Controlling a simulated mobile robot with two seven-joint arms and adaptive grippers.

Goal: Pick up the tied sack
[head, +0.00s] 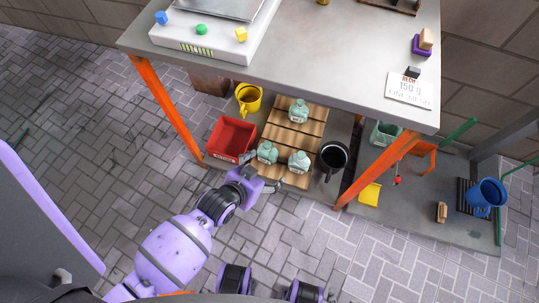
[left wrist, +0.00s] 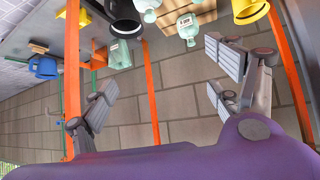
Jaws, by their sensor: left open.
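No thing in view is clearly a tied sack. The closest match is three pale green, narrow-necked things with white labels, which may be small sacks or bottles, on the slatted wooden pallet (head: 283,148) under the table: a back one (head: 299,111), a left one (head: 267,153) and a right one (head: 299,162). Some show in the left wrist view (left wrist: 187,28). My left gripper (head: 265,173) is open and empty, at the pallet's front left corner, just in front of the left one. Its spread fingers (left wrist: 162,88) also show in the left wrist view. My right gripper is not in view.
A red bin (head: 231,138) and yellow mug (head: 248,97) stand left of the pallet, a black mug (head: 333,157) right. Orange legs (head: 166,108) (head: 377,168) hold the grey tabletop (head: 330,60) above. A blue mug (head: 487,195) stands far right. Paving in front is clear.

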